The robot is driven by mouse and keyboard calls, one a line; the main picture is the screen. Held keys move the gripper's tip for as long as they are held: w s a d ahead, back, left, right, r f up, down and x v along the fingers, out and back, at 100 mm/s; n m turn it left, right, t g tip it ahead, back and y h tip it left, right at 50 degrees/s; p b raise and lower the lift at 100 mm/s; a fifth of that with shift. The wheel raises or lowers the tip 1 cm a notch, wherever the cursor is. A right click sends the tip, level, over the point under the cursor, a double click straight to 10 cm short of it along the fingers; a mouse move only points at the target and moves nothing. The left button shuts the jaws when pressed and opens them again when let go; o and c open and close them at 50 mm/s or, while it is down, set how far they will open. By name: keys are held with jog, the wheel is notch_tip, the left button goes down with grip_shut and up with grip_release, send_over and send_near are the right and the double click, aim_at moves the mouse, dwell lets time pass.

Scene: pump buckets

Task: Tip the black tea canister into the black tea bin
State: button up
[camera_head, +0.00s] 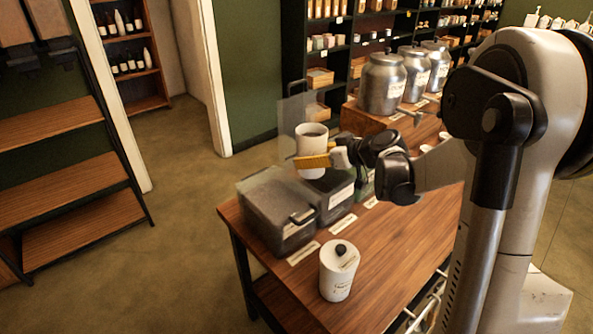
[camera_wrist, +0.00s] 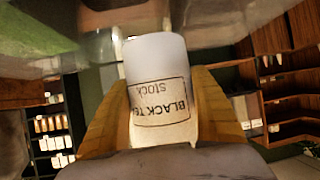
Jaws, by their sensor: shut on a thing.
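The canister is above the middle dark bin (camera_head: 338,202), whose lid appears raised as a clear panel (camera_head: 291,112) behind the canister. The bin's label is too small to read, so I cannot tell if it is the black tea bin.
A dark bin (camera_head: 275,222) with a closed lid stands left of the middle bin. A white lidded canister (camera_head: 339,273) stands at the table's front. Several metal urns (camera_head: 381,84) stand behind. The wooden table (camera_head: 400,245) is clear in its middle.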

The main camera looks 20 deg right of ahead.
jog(key=w+d+n+y, duration=0.1)
jog(key=d, duration=0.3)
jog(key=w+d+n+g+y, duration=0.1)
jog(key=w+d, duration=0.1)
jog(key=d, duration=0.3)
jog(key=w+d+f+n+b, duration=0.1)
jog(key=d, duration=0.3)
jog(key=shift+w+d+f+y, duration=0.1)
jog(key=shift+w+d+y, duration=0.3)
jog(key=a+r+n+t+h+b, duration=0.1)
jog(key=a+r+n+h+b, duration=0.1)
jog(key=n+h, duration=0.4)
jog(key=a+r+n+t+h+b, duration=0.2)
jog(key=n+h, duration=0.4)
jog(key=h, duration=0.6)
jog(key=shift+s+a+t, duration=0.3)
jog(key=shift+s+a, duration=0.05)
jog(key=shift+a, duration=0.4)
